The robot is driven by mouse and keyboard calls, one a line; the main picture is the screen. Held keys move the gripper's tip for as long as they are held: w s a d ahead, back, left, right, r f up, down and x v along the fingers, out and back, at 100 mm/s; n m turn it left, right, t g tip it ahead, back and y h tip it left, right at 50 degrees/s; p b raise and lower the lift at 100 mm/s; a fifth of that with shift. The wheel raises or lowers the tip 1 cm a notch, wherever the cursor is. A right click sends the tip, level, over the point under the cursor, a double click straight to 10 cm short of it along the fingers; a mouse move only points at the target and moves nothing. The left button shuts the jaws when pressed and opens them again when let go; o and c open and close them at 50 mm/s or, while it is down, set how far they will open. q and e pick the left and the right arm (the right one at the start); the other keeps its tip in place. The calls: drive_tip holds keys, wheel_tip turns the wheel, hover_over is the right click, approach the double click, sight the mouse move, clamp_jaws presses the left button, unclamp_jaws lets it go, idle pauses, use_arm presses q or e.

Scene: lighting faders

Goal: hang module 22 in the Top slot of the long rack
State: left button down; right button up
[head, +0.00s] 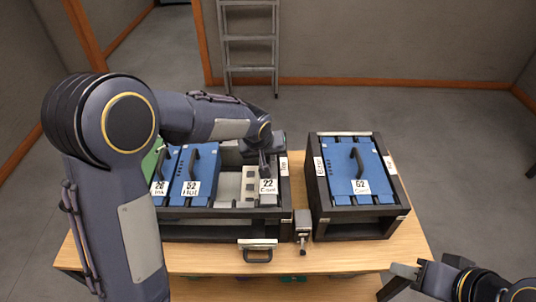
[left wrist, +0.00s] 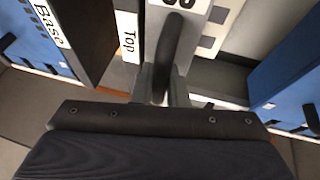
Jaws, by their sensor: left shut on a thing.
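Module 22 (head: 268,186) is a grey module with a white number label and a dark handle. It is at the right end of the long rack (head: 225,233), beside the wall carrying the Top label (left wrist: 128,38). My left gripper (head: 265,168) is shut on its handle, which shows upright between the fingers in the left wrist view (left wrist: 170,50). My arm and gripper hide much of the module; I cannot tell whether it is fully seated. My right gripper (head: 396,280) is open and empty at the lower right, away from the racks.
Blue modules 26 (head: 161,187) and 52 (head: 190,188) hang in the left part of the long rack. A pale panel (head: 228,187) shows between them and module 22. The short rack (head: 316,215) holds blue module 62 (head: 360,187). A small clamp-like grey piece (head: 303,228) sits between the racks.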

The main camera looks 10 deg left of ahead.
use_arm(q)
drive_tip(key=shift+f+b, duration=0.4)
drive_tip(key=c, duration=1.5)
unclamp_jaws()
drive_tip(key=shift+r, duration=0.1)
drive_tip(key=shift+o, duration=0.8)
drive_tip(key=shift+f, duration=0.2)
drive_tip(key=w+p+v, duration=0.1)
drive_tip(key=p+v, duration=0.2)
drive_tip(key=v, duration=0.4)
drive_tip(key=w+d+r+p+v, duration=0.1)
drive_tip(key=p+v, duration=0.1)
drive_tip(key=v, duration=0.5)
drive_tip(key=shift+w+a+r+p, duration=0.2)
drive_tip(key=shift+w+r+p, duration=0.1)
drive_tip(key=shift+p, duration=0.1)
drive_tip(key=shift+s, duration=0.1)
